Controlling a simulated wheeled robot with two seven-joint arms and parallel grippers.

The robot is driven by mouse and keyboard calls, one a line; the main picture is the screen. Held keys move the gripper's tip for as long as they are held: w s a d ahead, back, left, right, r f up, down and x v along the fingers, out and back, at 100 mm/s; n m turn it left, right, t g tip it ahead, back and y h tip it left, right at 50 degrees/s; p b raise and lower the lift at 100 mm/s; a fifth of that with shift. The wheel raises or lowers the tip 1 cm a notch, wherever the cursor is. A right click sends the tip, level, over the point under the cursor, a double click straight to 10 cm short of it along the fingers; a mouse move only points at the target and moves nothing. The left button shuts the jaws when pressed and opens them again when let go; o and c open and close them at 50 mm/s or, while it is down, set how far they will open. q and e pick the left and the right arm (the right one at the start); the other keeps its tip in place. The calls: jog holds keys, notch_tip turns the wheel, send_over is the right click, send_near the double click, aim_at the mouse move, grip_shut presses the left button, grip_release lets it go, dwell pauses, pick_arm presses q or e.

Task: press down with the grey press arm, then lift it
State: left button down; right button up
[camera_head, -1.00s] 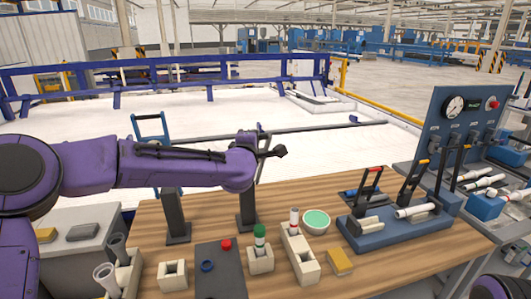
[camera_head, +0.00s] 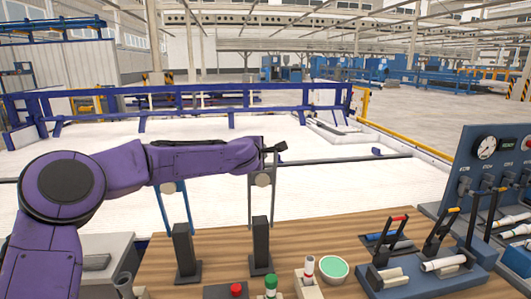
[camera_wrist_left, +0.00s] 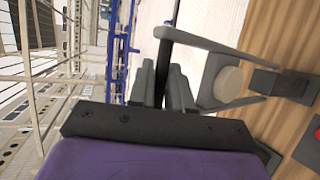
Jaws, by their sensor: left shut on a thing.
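The grey press arm (camera_head: 262,199) stands raised above its dark post (camera_head: 261,243) in the head view, with a round pale disc between its two side bars. My left gripper (camera_head: 273,153) is at its upper end. In the left wrist view, the grey press arm (camera_wrist_left: 250,50) runs to the right with its round disc. My left gripper (camera_wrist_left: 165,72) is shut around the dark handle bar (camera_wrist_left: 165,38) at its end. My right gripper is not in view.
A blue press arm (camera_head: 172,203) stands on another dark post (camera_head: 184,252) to the left. Nearer on the wooden table (camera_head: 340,228) are a red button (camera_head: 236,290), a green-capped tube (camera_head: 270,284) and a green-topped bowl (camera_head: 333,268). A blue clamp fixture (camera_head: 430,272) stands to the right.

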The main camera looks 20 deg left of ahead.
pick_arm(q)
jog(key=shift+a+r, duration=0.2)
jog(key=shift+r, duration=0.25)
jog(key=c, duration=1.2)
grip_release()
jog(key=shift+w, duration=0.15)
jog(key=shift+o, duration=0.4)
jog(key=shift+w+a+f, duration=0.15)
jog(key=shift+w+f, duration=0.2)
jog(key=shift+f, duration=0.1)
jog(key=b+v, duration=0.3)
jog(key=v, duration=0.7)
jog(key=shift+s+b, duration=0.25)
jog(key=shift+b, duration=0.1)
jog(key=shift+r, duration=0.1)
